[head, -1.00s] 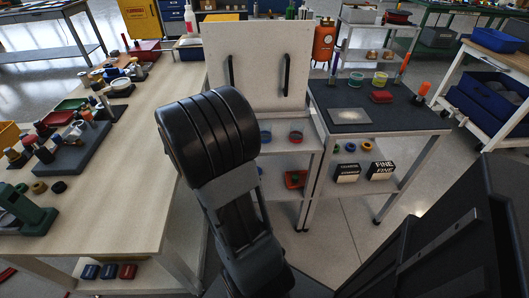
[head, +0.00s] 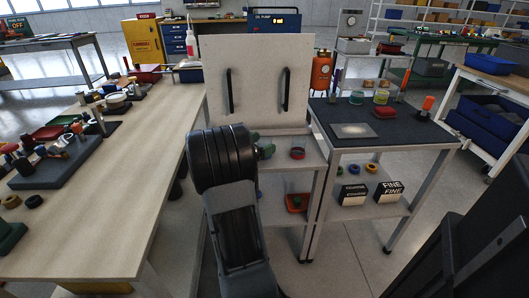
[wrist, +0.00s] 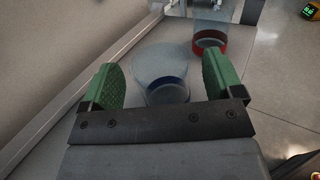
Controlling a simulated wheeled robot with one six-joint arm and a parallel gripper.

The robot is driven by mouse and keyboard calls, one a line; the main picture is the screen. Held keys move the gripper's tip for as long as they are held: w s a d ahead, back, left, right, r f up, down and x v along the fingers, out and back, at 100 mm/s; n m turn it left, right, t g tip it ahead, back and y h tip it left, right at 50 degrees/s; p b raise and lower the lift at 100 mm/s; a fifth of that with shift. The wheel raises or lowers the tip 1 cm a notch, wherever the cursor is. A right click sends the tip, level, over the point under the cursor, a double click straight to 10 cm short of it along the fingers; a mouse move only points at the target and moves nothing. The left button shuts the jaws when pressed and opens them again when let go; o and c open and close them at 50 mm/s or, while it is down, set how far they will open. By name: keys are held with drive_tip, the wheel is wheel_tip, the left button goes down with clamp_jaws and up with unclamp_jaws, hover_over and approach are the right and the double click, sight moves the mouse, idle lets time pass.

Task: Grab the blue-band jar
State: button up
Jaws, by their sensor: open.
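The blue-band jar (wrist: 168,92) is clear with a dark blue band, and stands on the pale shelf in the wrist view. My gripper (wrist: 160,82) is open, with one green finger pad on each side of the jar in the picture. A gap shows between the jar and each pad; how deep the jar sits between them is hard to tell. In the head view my gripper (head: 262,147) is at the shelf under the white panel, and my arm hides the jar there. A similar red-band jar (wrist: 209,42) stands beyond, to the right; it also shows in the head view (head: 297,153).
The white panel (head: 257,80) with two black handles rises above the shelf. A dark-topped cart (head: 400,130) stands to the right, and a long bench (head: 130,170) with several items to the left. A red bin (head: 297,203) is on the lower shelf.

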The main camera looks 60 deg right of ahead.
drive_tip(key=shift+s+d, duration=0.15)
drive_tip(key=shift+d, duration=0.2)
drive_tip(key=c, duration=1)
